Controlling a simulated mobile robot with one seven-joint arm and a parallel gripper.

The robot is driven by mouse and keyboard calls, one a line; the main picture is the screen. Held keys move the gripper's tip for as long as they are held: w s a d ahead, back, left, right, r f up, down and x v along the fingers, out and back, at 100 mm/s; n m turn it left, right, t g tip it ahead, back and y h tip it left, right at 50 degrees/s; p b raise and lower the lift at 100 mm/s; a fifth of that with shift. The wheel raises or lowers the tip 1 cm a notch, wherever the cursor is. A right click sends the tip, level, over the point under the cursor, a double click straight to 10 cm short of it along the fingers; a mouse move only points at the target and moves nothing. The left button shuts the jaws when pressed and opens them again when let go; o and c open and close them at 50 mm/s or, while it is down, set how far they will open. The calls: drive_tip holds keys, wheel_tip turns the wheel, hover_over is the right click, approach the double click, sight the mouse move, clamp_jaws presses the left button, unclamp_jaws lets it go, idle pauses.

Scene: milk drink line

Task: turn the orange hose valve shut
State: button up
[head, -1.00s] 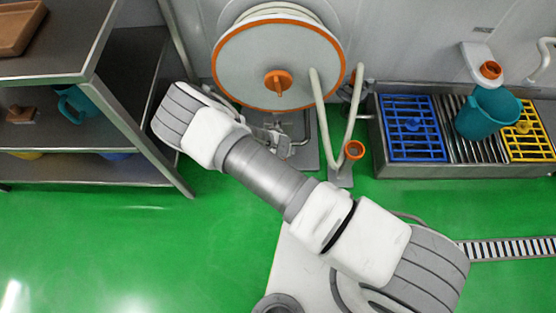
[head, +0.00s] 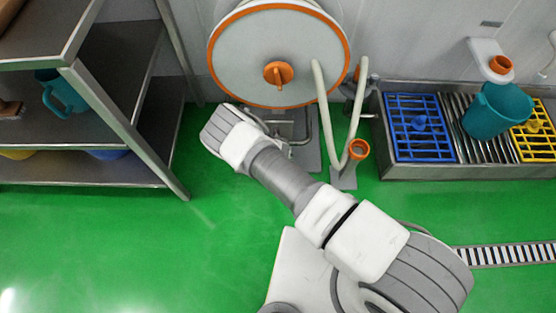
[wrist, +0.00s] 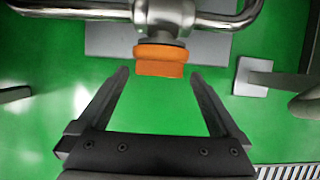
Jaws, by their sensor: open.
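The orange hose valve (wrist: 160,60) shows in the wrist view as a short orange handle on a grey metal fitting with bent pipes. My gripper (wrist: 158,75) is open, its two dark fingers pointing at the valve. The handle lies centred between the fingertips, at or just beyond them, with green floor visible on both sides of it. I see no contact. In the head view my arm hides the valve and the fingers; only part of the bent metal pipe (head: 309,130) shows beside the wrist.
A large hose reel (head: 250,55) with an orange rim and central knob stands behind my wrist. A pale hose (head: 325,105) hangs to its right near an orange ring (head: 358,149). Steel shelves (head: 150,172) stand left, a drain trough (head: 440,172) right. The green floor is clear.

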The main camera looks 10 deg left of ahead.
drive_tip(key=shift+x, duration=1.1)
drive_tip(key=c, duration=1.1)
